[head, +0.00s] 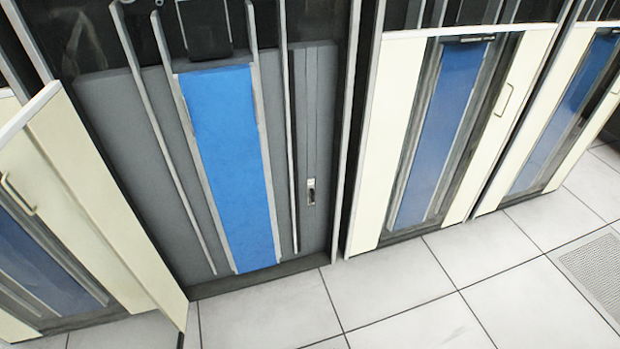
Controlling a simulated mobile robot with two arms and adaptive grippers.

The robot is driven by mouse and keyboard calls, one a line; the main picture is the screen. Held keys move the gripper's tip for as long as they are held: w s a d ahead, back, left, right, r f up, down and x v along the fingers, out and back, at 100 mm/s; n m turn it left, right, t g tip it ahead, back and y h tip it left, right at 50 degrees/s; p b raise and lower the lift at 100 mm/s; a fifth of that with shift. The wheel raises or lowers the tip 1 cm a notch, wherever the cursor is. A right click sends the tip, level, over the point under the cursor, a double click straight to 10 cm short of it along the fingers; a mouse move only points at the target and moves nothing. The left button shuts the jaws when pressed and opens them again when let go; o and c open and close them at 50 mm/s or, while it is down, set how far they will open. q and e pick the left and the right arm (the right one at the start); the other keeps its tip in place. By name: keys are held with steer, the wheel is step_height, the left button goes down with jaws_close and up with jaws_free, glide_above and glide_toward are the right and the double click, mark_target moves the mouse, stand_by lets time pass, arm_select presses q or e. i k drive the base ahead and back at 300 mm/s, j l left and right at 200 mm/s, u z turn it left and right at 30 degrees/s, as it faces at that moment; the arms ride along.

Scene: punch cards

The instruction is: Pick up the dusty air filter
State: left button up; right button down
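I cannot identify the dusty air filter for certain. A tall blue panel (229,155) stands upright between metal rails inside an open grey cabinet (115,130), left of centre in the head view. It has a mottled surface, and I cannot tell whether that is dust or whether this is the filter. Neither my left nor my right gripper is in view.
A cream cabinet door (100,190) stands open on the left. Closed cream cabinets with blue fronts (445,125) and handles line the right. The pale tiled floor (420,295) is clear, with a perforated tile (595,265) at the right edge.

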mark_target(311, 192)
steer(key=i, duration=0.7)
steer(key=i+l+u, duration=0.1)
steer(key=i, duration=0.6)
